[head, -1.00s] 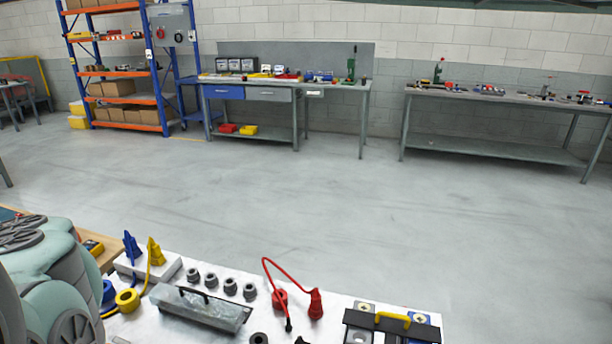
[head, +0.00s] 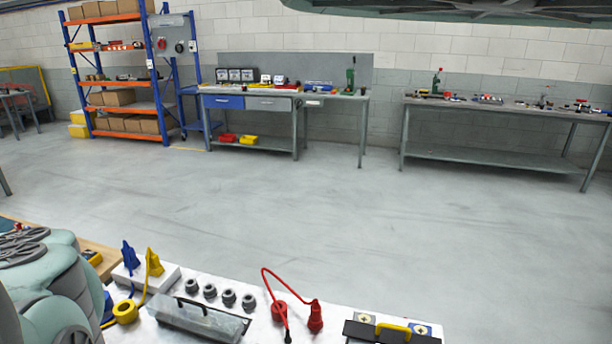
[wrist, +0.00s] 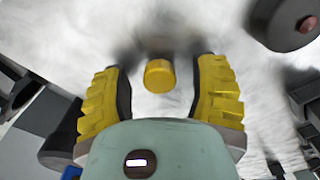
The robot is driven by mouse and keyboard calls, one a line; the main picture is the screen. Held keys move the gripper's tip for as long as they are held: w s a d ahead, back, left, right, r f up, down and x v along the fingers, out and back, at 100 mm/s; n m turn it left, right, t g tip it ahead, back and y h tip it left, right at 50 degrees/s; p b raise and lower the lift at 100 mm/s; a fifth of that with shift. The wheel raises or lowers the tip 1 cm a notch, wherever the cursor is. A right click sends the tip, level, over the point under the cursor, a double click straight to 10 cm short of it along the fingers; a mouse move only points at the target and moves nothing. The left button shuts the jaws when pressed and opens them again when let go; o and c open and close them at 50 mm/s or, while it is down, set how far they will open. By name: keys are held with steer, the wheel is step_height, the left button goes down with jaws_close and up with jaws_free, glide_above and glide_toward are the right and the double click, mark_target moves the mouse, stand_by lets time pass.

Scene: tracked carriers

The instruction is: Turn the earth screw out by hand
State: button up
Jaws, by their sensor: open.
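My gripper (wrist: 161,68) is open in the wrist view, with one yellow ribbed finger at each side. A short yellow cylinder (wrist: 160,76) shows between the fingers, apart from both. It may be the earth screw, but I cannot tell for sure. Behind it is a blurred grey shape. My gripper is not in the head view, where I cannot make out an earth screw.
In the head view a white worktop (head: 262,331) holds grey round parts (head: 209,291), a clear-lidded case (head: 200,319), a red lead (head: 315,317) and a dark carrier with a yellow handle (head: 394,327). Beyond is open floor (head: 300,200). A dark cylinder (wrist: 285,25) is upper right in the wrist view.

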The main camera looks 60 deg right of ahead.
steer(key=m, duration=0.4)
steer(key=shift+a, duration=0.1)
steer(key=m, duration=0.3)
steer(key=shift+m, duration=0.3)
steer(key=m, duration=1.3)
steer(key=shift+m+p, duration=0.3)
steer(key=shift+p, duration=0.1)
steer(key=m, duration=0.4)
steer(key=shift+r+m, duration=0.1)
steer(key=shift+m, duration=0.2)
steer(key=m, duration=0.3)
steer(key=shift+p, duration=0.35)
steer(key=shift+o, duration=0.4)
